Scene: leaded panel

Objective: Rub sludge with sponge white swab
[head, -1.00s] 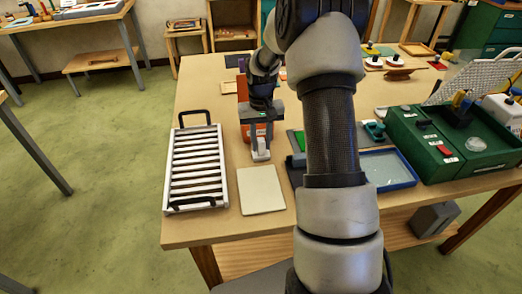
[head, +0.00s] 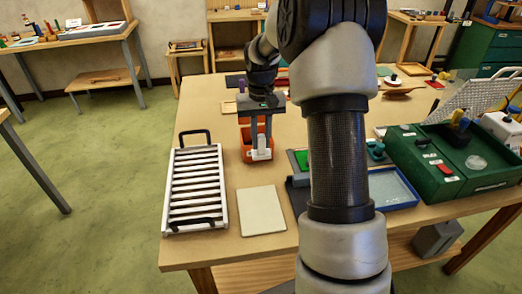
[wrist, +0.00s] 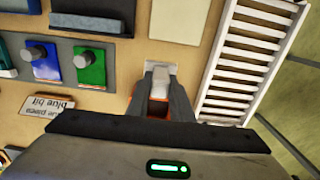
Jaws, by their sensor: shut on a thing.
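My gripper (head: 262,152) is shut on a small white piece, which looks like the white swab (wrist: 160,68), at its fingertips in the wrist view. In the head view the fingers point down in front of an open orange container (head: 246,140). Orange also shows between the fingers in the wrist view (wrist: 157,108). I cannot tell whether the swab touches the container or the table. I cannot make out any sludge. A flat cream square (head: 262,211) lies on the table nearer me.
A white slatted rack (head: 195,188) with black handles stands left of the gripper. A blue-rimmed tray (head: 393,190) and a green case (head: 440,160) are to the right. Blue (wrist: 45,66) and green (wrist: 90,68) knobbed blocks show in the wrist view.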

